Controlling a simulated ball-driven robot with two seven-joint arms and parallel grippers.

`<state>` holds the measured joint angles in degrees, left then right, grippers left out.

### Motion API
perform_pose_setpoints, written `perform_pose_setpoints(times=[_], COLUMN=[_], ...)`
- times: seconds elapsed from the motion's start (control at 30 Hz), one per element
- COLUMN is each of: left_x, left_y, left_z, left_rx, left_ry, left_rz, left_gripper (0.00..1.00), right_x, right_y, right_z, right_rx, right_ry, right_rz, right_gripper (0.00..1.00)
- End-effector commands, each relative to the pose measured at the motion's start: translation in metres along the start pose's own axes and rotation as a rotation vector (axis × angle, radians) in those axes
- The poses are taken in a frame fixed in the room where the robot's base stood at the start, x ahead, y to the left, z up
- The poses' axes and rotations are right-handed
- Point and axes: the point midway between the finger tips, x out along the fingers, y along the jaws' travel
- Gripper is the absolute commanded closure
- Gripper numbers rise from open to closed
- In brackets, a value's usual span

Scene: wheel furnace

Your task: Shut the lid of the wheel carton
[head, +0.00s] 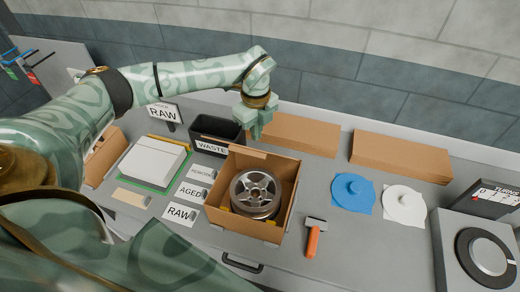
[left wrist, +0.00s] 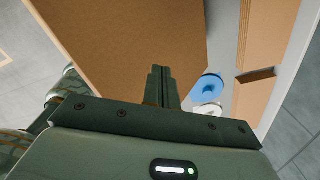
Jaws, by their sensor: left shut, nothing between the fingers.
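The wheel carton (head: 284,225) is an open brown box on the grey bench in the head view. A grey spoked wheel (head: 256,193) lies inside and shows from above, so the lid does not cover it. A brown panel (head: 265,160) stands up at the carton's back edge and looks like the raised lid. My left gripper (head: 256,134) is shut and empty, just above and behind that edge. In the left wrist view, the shut fingers (left wrist: 160,72) are beside a large brown panel (left wrist: 125,40), probably the lid. I cannot tell whether they touch it. My right gripper is out of view.
A black waste bin (head: 216,132) stands left of my gripper. Flat cardboard stacks (head: 400,157) lie along the back. A hammer-like tool with an orange handle (head: 313,241), a blue disc (head: 352,193) and a white disc (head: 404,205) lie to the right.

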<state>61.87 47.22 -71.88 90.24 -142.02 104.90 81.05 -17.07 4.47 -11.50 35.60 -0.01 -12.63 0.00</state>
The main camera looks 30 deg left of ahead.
Motion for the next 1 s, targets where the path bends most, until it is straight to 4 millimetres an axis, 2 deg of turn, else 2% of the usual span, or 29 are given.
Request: perform_pose_setpoints(times=[0.17, 0.5, 0.8, 1.0], left_x=[0.009, 0.01, 0.021, 0.022], left_y=[0.0, 0.0, 0.016, 0.017], left_z=[0.0, -0.001, -0.01, -0.01], left_rx=[0.0, 0.001, 0.003, 0.001], left_ry=[0.001, 0.001, 0.001, 0.001], left_rz=[0.0, 0.0, 0.0, -0.001], left_gripper=[1.0, 1.0, 1.0, 1.0], right_x=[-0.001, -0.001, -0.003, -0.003], right_y=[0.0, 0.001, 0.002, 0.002], right_z=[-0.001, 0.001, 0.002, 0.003], right_rx=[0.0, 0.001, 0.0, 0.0], right_ry=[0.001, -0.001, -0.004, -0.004], right_rz=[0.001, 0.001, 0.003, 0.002], right_gripper=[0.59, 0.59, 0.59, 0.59])
